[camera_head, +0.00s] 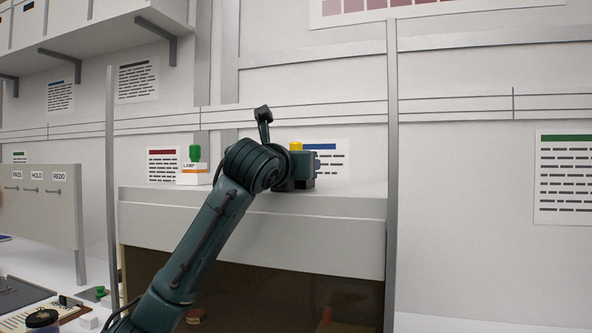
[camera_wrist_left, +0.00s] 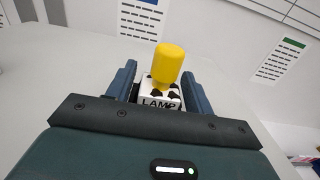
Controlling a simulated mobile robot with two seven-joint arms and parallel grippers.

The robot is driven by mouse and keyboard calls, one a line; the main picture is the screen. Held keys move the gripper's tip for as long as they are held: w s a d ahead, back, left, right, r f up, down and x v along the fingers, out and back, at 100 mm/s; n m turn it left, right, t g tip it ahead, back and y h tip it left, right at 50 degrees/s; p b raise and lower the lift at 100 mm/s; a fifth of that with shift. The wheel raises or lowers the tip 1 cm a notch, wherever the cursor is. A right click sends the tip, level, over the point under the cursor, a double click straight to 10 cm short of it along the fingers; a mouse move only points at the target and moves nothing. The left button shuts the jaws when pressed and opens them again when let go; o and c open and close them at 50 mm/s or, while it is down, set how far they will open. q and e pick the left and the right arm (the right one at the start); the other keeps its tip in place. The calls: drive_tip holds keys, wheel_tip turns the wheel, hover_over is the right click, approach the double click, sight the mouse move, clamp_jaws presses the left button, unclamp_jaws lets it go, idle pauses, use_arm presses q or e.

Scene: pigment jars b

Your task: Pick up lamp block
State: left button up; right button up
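A white lamp block with black spots, the word LAMP and a yellow knob (camera_wrist_left: 168,64) stands between the fingers of my left gripper (camera_wrist_left: 160,88) in the left wrist view. The fingers lie close along both its sides; I cannot tell whether they touch it. In the head view its yellow knob (camera_head: 296,146) shows above my left gripper (camera_head: 303,170), which hides most of the block, over the cabinet top (camera_head: 350,190). A second lamp block, white with an orange stripe and green knob (camera_head: 194,153), stands to the left on the same top. My right gripper is not in view.
A sheet with a blue header (camera_head: 328,160) and one with a red header (camera_head: 163,165) are on the wall behind. A vertical metal post (camera_head: 392,120) stands at the cabinet's right end. The cabinet top is clear right of my gripper. A PASS, HOLD, REDO panel (camera_head: 50,215) is at left.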

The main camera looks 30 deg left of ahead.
use_arm(q)
drive_tip(key=c, duration=0.8)
